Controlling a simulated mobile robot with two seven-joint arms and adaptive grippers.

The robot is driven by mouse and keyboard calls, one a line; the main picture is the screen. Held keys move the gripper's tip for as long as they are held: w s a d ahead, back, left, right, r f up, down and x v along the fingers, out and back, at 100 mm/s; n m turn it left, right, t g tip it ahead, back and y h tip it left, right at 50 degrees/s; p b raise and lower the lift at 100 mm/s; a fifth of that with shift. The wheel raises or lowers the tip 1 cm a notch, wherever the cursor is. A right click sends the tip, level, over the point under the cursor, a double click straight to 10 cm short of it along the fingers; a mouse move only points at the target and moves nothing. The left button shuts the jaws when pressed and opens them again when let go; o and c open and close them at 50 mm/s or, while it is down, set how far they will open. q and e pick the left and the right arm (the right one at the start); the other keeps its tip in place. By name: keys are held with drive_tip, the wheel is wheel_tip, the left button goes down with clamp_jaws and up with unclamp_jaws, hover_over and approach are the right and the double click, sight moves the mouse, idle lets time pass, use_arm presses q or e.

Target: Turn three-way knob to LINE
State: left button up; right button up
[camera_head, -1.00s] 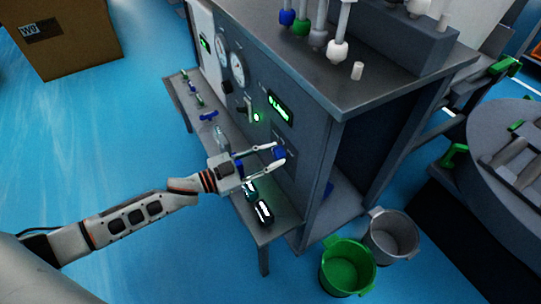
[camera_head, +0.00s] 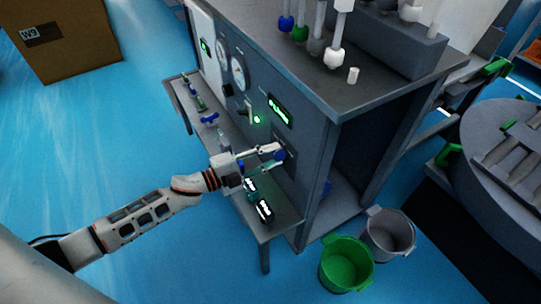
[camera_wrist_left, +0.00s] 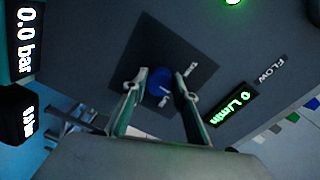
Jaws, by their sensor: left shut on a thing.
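The three-way knob is a round blue knob (camera_wrist_left: 159,82) on a dark square plate (camera_wrist_left: 185,60) on the test bench's front panel. In the head view the blue knob (camera_head: 280,155) shows at the fingertips of my left gripper (camera_head: 276,153). The left gripper is shut on the knob, one finger on each side. In the left wrist view the fingers of the left gripper (camera_wrist_left: 164,90) stand either side of the knob. Small white labels sit around the knob, too small to read surely. My right gripper is not in view.
The panel carries a green-lit flow display (camera_head: 279,112) and round gauges (camera_head: 238,72). A green bucket (camera_head: 346,265) and a grey bucket (camera_head: 388,235) stand on the floor.

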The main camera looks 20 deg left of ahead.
use_arm(q)
drive_tip(key=m, duration=0.4)
drive_tip(key=shift+y, duration=0.3)
drive_tip(key=m, duration=0.2)
drive_tip(key=shift+m+b, duration=0.3)
drive_tip(key=shift+b, duration=0.05)
drive_tip(key=shift+m, duration=0.6)
drive_tip(key=shift+r+m, duration=0.1)
drive_tip(key=shift+m, duration=0.2)
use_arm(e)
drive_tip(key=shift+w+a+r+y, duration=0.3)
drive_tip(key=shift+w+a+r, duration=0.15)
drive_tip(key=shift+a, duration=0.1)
use_arm(q)
drive_tip(key=o, duration=1.1)
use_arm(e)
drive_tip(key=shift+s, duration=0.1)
use_arm(q)
drive_tip(key=shift+s, duration=0.15)
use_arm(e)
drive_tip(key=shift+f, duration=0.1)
